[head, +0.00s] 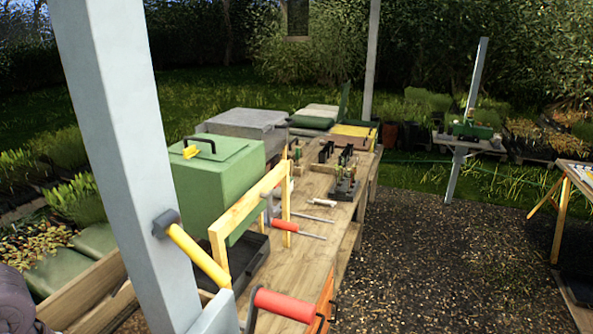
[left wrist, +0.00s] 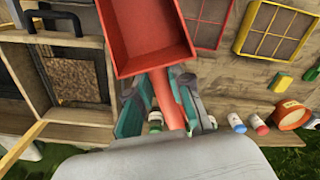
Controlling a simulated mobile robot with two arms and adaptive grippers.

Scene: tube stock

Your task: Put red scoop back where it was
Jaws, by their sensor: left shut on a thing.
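The red scoop (left wrist: 152,40) shows in the left wrist view, its square pan at the top and its handle running down toward me. My left gripper (left wrist: 162,92) has its teal fingers on either side of the red handle and is shut on it. The pan is above the wooden surface (left wrist: 228,75); I cannot tell the exact gap. I cannot make out the scoop or my left gripper in the head view. My right gripper is in neither view.
Red and yellow framed sieves (left wrist: 275,30), a terracotta pot (left wrist: 290,115) and small bottles (left wrist: 237,122) lie right of the scoop. A wooden frame with mesh (left wrist: 72,78) is left. The head view shows a cluttered workbench (head: 268,272), a green box (head: 215,180) and a grey post (head: 120,150).

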